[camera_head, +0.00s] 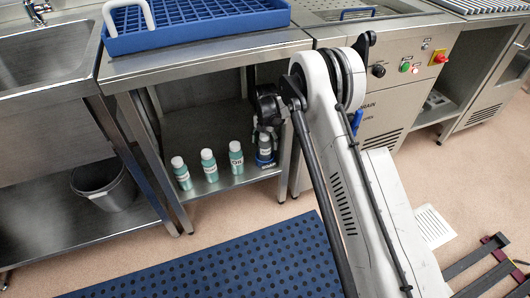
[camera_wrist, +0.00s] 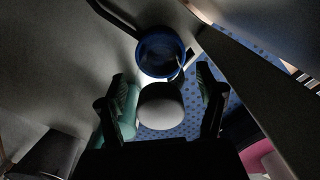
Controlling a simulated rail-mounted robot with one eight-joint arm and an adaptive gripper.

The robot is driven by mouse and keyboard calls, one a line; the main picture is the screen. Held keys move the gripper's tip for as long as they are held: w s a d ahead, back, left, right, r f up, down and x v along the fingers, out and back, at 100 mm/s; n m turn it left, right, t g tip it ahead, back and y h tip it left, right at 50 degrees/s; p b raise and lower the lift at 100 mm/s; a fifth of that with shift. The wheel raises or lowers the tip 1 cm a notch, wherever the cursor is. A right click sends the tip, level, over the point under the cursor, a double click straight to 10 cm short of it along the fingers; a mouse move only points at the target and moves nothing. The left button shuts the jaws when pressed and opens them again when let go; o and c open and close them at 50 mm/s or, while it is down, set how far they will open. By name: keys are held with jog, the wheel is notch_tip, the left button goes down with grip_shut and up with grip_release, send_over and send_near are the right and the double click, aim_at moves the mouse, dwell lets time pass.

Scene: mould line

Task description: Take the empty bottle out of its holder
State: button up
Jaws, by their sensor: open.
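The bottle's contents cannot be made out.
Several teal bottles with white caps stand left of the holder, the nearest one (camera_head: 236,158) close beside it. A counter top (camera_head: 210,55) with a blue rack (camera_head: 200,25) is overhead. Table legs flank the shelf. A grey bucket (camera_head: 103,185) stands at left.

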jog(key=shift+f, duration=0.75)
jog(key=shift+r, duration=0.1)
jog(key=c, duration=1.2)
jog(key=shift+c, duration=0.2)
